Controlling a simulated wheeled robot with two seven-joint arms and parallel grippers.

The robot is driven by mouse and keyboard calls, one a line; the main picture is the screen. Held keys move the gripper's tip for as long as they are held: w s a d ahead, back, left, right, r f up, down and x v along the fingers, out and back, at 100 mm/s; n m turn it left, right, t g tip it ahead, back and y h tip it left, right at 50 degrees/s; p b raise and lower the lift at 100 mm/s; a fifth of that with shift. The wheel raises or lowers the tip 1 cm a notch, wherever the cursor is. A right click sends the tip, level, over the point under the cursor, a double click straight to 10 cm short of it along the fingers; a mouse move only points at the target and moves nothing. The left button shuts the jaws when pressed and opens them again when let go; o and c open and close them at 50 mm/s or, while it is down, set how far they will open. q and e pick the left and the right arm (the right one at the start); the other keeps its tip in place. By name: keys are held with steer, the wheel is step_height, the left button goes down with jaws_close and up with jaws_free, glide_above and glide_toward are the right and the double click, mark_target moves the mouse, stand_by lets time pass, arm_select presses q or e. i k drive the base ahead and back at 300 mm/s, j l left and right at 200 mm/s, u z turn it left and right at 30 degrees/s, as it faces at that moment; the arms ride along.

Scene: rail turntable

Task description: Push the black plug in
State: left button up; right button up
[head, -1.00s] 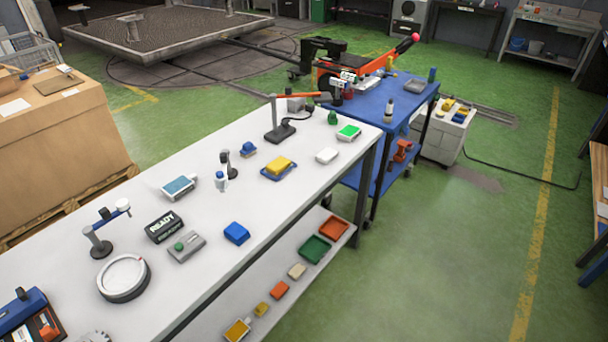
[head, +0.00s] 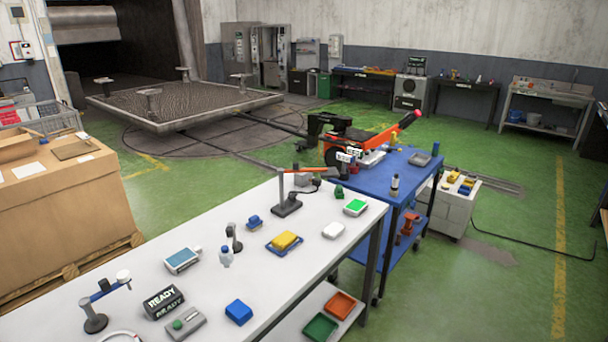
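I cannot make out a black plug for certain. A small dark piece with a thin cable (head: 317,183) is by a grey box (head: 302,178) at the far end of the white table (head: 130,265); it is too small to tell if it is a plug or how it sits. A stand with a black base (head: 287,208) and an orange-tipped arm is in front of the box and partly covers it. Neither of my grippers shows in the head view.
The white table holds a yellow block on a blue tray (head: 284,242), a black READY sign (head: 163,302) and a blue box (head: 239,312). A blue cart (head: 390,178) stands beyond its far end.

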mark_target(315, 181)
steer(key=u, duration=0.35)
steer(key=i+l+u, duration=0.2)
steer(key=l, duration=0.15)
steer(key=i+l+u, duration=0.45)
steer(key=l, duration=0.25)
steer(key=l+u, duration=0.2)
steer(key=l, duration=0.2)
steer(key=i+l, duration=0.1)
steer(key=l, duration=0.35)
steer(key=i+l, duration=0.15)
steer(key=l, duration=0.35)
steer(key=i+l+u, duration=0.1)
steer(key=l, duration=0.35)
steer(key=i+l, duration=0.1)
steer(key=l, duration=0.35)
steer(key=i+l, duration=0.1)
steer(key=l, duration=0.4)
steer(key=i+l, duration=0.15)
steer(key=l, duration=0.3)
steer(key=u, duration=0.05)
